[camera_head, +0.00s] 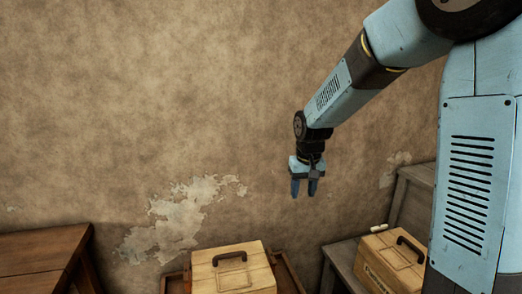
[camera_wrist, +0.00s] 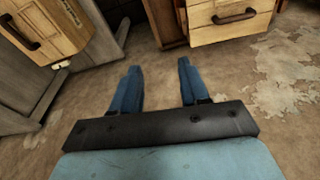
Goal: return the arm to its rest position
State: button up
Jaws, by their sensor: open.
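My gripper (camera_head: 304,190) hangs at the end of my light-blue arm, pointing down in the head view. It is in the air in front of the wall, above and to the right of a wooden box. In the wrist view my gripper (camera_wrist: 160,85) shows two blue fingers spread apart with nothing between them. The gripper is open and empty, and its fingers touch nothing that I can see.
A wooden box with a dark handle (camera_head: 233,270) stands at the bottom middle. A second handled box (camera_head: 388,262) stands on a grey bench (camera_head: 340,252) at right. A brown wooden table (camera_head: 40,250) is at lower left. The plaster wall (camera_head: 180,90) is bare.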

jog(key=s+d+r+t, duration=0.1)
jog(key=s+d+r, duration=0.2)
jog(key=s, duration=0.5)
jog(key=s+d+r+m+t, duration=0.1)
jog(key=s+d+r, duration=0.3)
jog(key=s, duration=0.5)
jog(key=s+d+r+m+t, duration=0.1)
jog(key=s+d+r, duration=0.3)
jog(key=s, duration=0.5)
jog(key=shift+r+t, duration=0.3)
jog(key=shift+r, duration=0.35)
